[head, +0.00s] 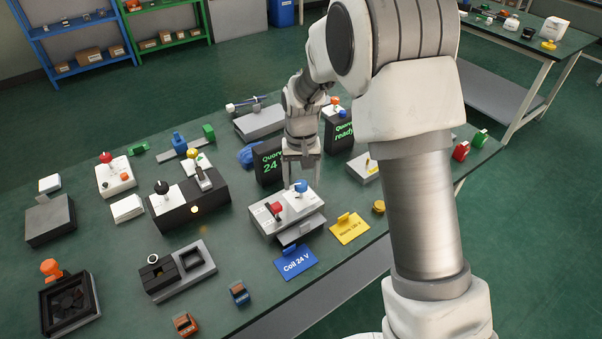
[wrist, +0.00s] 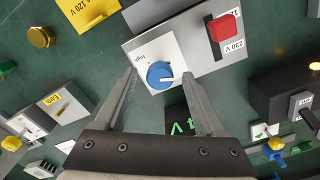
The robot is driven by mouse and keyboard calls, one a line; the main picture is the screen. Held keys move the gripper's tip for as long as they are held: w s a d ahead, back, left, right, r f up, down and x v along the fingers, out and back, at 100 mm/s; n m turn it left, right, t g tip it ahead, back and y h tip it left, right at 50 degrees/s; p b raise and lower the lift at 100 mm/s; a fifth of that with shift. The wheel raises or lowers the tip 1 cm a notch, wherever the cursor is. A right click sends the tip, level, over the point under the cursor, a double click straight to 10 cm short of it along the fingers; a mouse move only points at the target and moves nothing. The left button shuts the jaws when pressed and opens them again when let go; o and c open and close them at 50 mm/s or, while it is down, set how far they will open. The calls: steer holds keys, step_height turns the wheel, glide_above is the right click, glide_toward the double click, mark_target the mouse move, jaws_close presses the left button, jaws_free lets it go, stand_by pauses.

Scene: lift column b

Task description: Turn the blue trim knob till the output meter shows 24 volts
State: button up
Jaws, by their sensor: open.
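The blue trim knob (head: 301,186) sits on a white plate on the right part of a light grey unit (head: 272,226). In the wrist view the knob (wrist: 160,75) has a white pointer mark facing right. My gripper (head: 301,172) points down over it, open, with one finger (wrist: 127,88) on each side; contact cannot be told. A black display (head: 268,163) behind the unit shows green text reading "24"; my gripper hides its right part. In the wrist view only a piece of the display (wrist: 182,122) shows between the fingers.
A red switch (wrist: 222,27) marked 230 V is beside the knob. A blue "Coil 24 V" card (head: 296,261) and a yellow card (head: 350,228) lie in front. A second black display (head: 338,135) reads "ready". A black unit with a lit lamp (head: 194,210) stands left.

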mark_target(301, 183)
step_height(301, 183, up, 18)
steer(key=p, duration=0.2)
steer(key=shift+f, duration=0.25)
steer(key=shift+p, duration=0.3)
steer(key=s+d+r+t+p, duration=0.2)
steer(key=s+d+r, duration=0.45)
steer(key=s, duration=0.25)
steer(key=s+d+r+t+p, duration=0.1)
steer(key=s+d+r+t, duration=0.1)
steer(key=s+d+r, duration=0.45)
steer(key=s+t+p, duration=0.1)
steer(key=s, duration=0.8)
steer(key=shift+s+d+f+m+t, duration=0.2)
steer(key=shift+d+f+m+t, duration=0.1)
steer(key=shift+d+f, duration=0.15)
steer(key=shift+a, duration=0.1)
